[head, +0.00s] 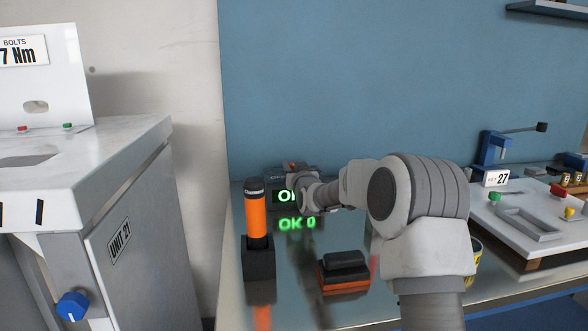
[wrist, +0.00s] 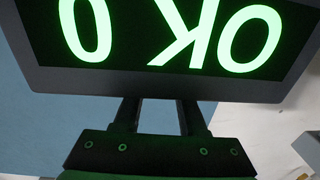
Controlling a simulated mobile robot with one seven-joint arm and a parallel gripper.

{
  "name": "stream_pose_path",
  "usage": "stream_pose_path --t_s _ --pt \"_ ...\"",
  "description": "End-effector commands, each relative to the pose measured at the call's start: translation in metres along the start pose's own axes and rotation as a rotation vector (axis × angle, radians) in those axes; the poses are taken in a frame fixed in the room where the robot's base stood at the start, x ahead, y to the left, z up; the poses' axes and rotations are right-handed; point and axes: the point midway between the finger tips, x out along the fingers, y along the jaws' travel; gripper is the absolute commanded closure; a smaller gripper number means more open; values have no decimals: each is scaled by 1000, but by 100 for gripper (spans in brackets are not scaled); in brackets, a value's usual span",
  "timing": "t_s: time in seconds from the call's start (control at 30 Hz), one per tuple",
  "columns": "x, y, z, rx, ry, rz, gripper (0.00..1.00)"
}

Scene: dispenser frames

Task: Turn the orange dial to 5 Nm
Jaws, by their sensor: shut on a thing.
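A black display unit with green characters stands at the back of the bench in the head view (head: 284,197), partly behind my gripper. In the wrist view the display (wrist: 170,82) is upside down and reads OK and 0. A small orange part, which looks like the orange dial (head: 293,166), shows above the display. My gripper (head: 297,178) is at the display. Its two dark fingers (wrist: 158,112) reach past the display's edge, a gap between them, and the tips are hidden. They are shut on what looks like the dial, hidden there. No dial scale is legible.
An orange-handled tool (head: 256,216) stands in a black holder left of my arm. A black and orange block (head: 344,272) lies in front. A white cabinet with a blue knob (head: 72,306) is at left. A white fixture (head: 520,225) is at right.

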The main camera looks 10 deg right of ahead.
Motion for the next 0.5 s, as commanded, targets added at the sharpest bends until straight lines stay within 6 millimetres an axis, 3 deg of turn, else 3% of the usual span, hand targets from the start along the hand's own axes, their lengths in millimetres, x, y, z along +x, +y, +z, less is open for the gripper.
stream_pose_path --t_s 0.5 --pt "1 1 -2 -2 1 -179 100"
